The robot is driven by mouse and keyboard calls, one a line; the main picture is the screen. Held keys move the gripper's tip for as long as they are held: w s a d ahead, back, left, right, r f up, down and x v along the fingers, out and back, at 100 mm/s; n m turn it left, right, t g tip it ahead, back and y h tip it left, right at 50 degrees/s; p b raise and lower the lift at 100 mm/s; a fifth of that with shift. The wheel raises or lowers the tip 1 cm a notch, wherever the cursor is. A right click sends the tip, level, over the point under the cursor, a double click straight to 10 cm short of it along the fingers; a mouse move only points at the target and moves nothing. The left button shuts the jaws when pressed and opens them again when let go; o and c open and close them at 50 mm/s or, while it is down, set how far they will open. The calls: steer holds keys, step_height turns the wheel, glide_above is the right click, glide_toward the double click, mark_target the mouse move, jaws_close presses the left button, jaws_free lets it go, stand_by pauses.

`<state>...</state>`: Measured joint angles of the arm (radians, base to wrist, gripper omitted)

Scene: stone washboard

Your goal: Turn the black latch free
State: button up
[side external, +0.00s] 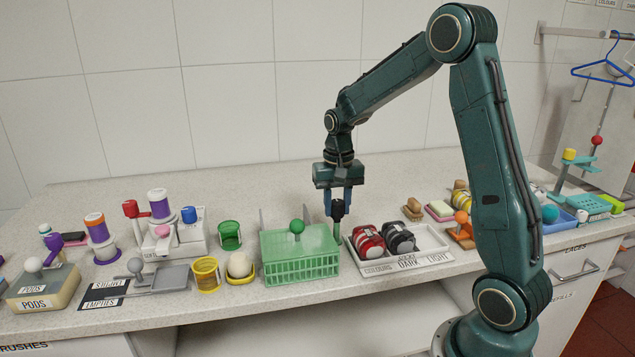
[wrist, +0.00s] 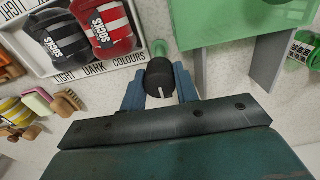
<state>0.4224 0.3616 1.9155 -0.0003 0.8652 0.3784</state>
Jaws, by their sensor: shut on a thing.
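The black latch (wrist: 160,80) shows in the wrist view as a round dark knob with a white line on its face. My gripper (wrist: 160,92) has its blue fingers on either side of it and is shut on it. In the side view my gripper (side external: 338,205) points straight down, and the latch (side external: 338,211) shows dark between the fingertips. The latch is just right of the green crate (side external: 301,268), which has a green lid with a round green knob (side external: 297,227). The fingers hide the sides of the latch, and its lower part is hard to make out.
A white tray (side external: 440,262) with a red and a black sock bundle stands close right of my gripper. Grey upright plates (wrist: 271,60) flank the crate. A yellow cup (side external: 207,274) and a green cup (side external: 229,236) stand left of it. Brushes and soap lie farther right.

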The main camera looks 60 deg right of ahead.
mark_target(338, 203)
steer(key=o, duration=1)
steer(key=shift+r, duration=0.1)
step_height(338, 203, up, 14)
steer(key=shift+f, duration=0.15)
stand_by(0.5)
steer(key=s+a+r+n+t, duration=0.3)
steer(key=s+a+n, duration=0.1)
steer(key=s+a, duration=0.6)
steer(key=s+a+f+n+t, duration=0.1)
steer(key=s+a, duration=0.1)
steer(key=s, duration=0.1)
steer(key=s+a+f+n, duration=0.1)
steer(key=s+a+n, duration=0.1)
steer(key=s, duration=0.1)
steer(key=s+a+f+n+t, duration=0.1)
steer(key=s+a+n, duration=0.1)
steer(key=s+a, duration=0.1)
steer(key=shift+s+f+t, duration=0.3)
steer(key=shift+s, duration=0.2)
